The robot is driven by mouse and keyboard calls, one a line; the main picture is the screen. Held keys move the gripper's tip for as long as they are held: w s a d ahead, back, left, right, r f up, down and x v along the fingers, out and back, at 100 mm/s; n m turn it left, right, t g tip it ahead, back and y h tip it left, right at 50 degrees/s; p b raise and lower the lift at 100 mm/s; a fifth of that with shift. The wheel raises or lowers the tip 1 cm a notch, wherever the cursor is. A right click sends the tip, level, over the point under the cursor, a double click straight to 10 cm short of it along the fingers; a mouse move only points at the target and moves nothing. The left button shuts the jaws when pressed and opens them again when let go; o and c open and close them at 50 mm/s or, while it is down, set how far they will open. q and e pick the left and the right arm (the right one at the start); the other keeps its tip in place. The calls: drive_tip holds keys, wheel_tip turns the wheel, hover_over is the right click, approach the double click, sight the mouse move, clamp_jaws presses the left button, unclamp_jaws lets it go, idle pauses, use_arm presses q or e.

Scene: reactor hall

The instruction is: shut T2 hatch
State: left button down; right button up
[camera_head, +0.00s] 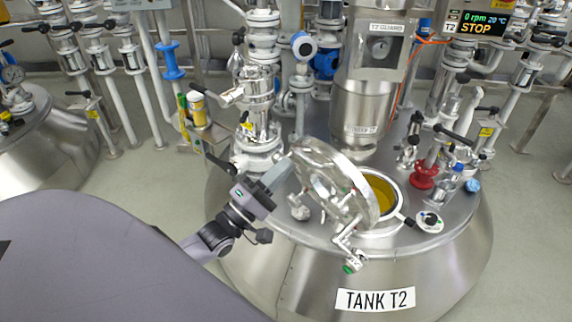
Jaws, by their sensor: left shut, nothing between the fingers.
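The T2 hatch lid (337,186) is a round metal disc with a sight glass, standing tilted open on top of tank T2 (285,268). The round hatch opening (397,217) is to its right, with yellow-brown contents showing inside. My right gripper is not in view.
A metal agitator drive (362,112) stands behind the hatch. Valves and pipes, including a red handwheel (424,175), crowd the tank top at right. A tall valve (257,120) stands behind my left gripper. Open floor (130,178) lies at the left.

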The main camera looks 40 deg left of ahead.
use_arm(q)
drive_tip(key=shift+x, duration=0.85)
